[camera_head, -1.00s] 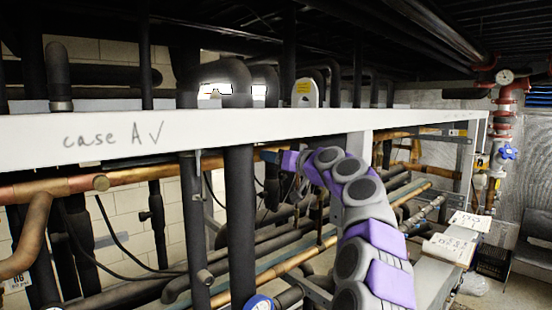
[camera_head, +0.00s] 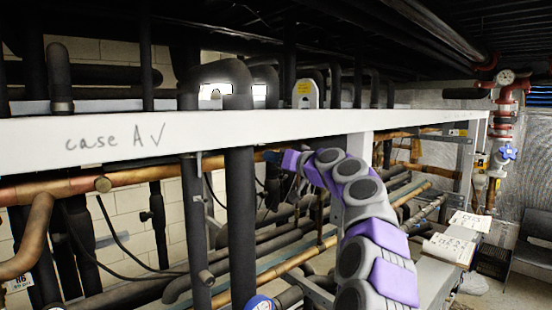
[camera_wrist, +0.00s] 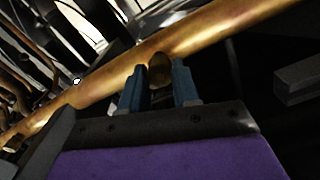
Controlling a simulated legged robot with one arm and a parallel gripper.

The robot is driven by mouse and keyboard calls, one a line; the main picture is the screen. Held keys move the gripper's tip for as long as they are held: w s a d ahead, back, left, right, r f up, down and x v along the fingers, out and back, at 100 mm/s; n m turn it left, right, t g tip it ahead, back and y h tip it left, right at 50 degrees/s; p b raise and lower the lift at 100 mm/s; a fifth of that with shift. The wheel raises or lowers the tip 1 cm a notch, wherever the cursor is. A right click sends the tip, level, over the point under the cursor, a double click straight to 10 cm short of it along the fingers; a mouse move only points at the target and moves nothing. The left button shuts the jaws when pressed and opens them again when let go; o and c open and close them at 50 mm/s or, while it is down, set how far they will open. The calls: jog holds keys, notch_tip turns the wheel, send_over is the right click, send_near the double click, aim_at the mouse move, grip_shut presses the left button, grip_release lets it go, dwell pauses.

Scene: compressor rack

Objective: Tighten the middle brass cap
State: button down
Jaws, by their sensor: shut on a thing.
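A brass cap (camera_wrist: 159,69) sits on the side of a copper pipe (camera_wrist: 215,30) in the wrist view. My gripper (camera_wrist: 158,84) has its two blue fingers on either side of this cap and is shut on it. The cap in my gripper is hidden in the head view. Another brass cap (camera_head: 102,184) shows on the copper pipe (camera_head: 145,177) at the left.
A white beam (camera_head: 250,126) marked "case AV" runs across the front. Black vertical pipes (camera_head: 240,225) stand left of my arm. A white upright (camera_head: 358,144) stands right behind my arm. Open papers (camera_head: 450,247) lie on a ledge at the right.

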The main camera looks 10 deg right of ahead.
jog(key=shift+f+m+p, duration=0.1)
jog(key=shift+m+p, duration=2.25)
jog(key=shift+m, duration=2.15)
jog(key=c, duration=0.9)
grip_release()
jog(key=shift+w+d, duration=0.1)
jog(key=shift+w, duration=0.05)
jog(key=shift+o, duration=0.4)
jog(key=shift+s+d, duration=0.1)
jog(key=shift+s, duration=0.15)
